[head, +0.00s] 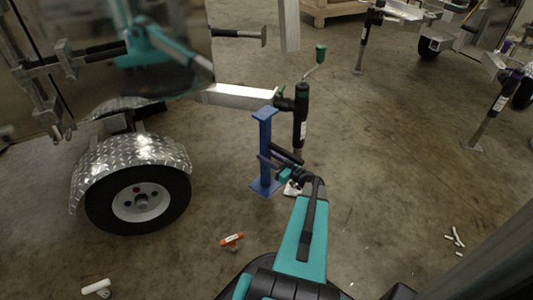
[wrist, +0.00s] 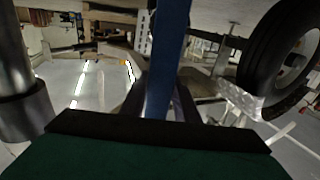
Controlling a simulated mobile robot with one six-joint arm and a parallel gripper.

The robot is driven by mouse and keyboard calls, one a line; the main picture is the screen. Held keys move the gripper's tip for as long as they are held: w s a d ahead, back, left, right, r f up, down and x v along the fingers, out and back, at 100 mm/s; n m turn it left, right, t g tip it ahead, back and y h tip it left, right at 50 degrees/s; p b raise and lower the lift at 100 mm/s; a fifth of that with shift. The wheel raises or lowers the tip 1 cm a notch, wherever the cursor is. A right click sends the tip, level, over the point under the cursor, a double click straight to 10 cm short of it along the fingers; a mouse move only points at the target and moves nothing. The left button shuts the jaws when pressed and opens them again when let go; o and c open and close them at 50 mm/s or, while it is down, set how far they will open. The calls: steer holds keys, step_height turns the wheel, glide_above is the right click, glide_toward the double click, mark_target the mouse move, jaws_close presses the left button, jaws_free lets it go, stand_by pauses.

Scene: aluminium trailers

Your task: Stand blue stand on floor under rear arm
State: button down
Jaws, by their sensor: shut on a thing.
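The blue stand (head: 265,141), a post with a square top plate and a square base plate, is upright in the middle of the head view. My gripper (head: 270,162) is shut on its post below mid-height. In the wrist view the blue post (wrist: 168,50) runs up between the fingers. The rear arm (head: 238,96) is a bare metal beam reaching right from the trailer. The top plate is close below its outer end; I cannot tell whether they touch. The base plate is at or very near the floor.
A black jack (head: 300,117) with a green-handled crank stands at the arm's end, right beside the stand. The trailer wheel (head: 138,198) under its tread-plate fender is to the left. An orange-and-white item (head: 231,240) lies in front. Floor to the right is mostly clear.

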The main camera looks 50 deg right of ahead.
mark_target(269, 169)
step_height(269, 169, down, 8)
steer(key=shift+w+r+b, duration=0.1)
steer(key=shift+b, duration=1.15)
steer(key=w+d+b, duration=0.2)
steer(key=w+d, duration=0.1)
steer(key=w, duration=0.5)
steer(key=shift+w+d+r, duration=0.15)
steer(key=shift+d+r, duration=0.1)
steer(key=shift+w+d+f+b, duration=0.25)
steer(key=shift+w+b, duration=0.2)
steer(key=shift+w, duration=0.15)
steer(key=shift+w+d+f+b, duration=0.2)
steer(key=shift+w+b, duration=0.25)
steer(key=shift+w, duration=0.15)
steer(key=shift+w+d+f+b, duration=0.15)
steer(key=shift+w+d+b, duration=0.1)
steer(key=shift+w+b, duration=0.3)
steer(key=c, duration=1.4)
jaws_free()
steer(key=shift+f, duration=0.3)
steer(key=shift+o, duration=0.2)
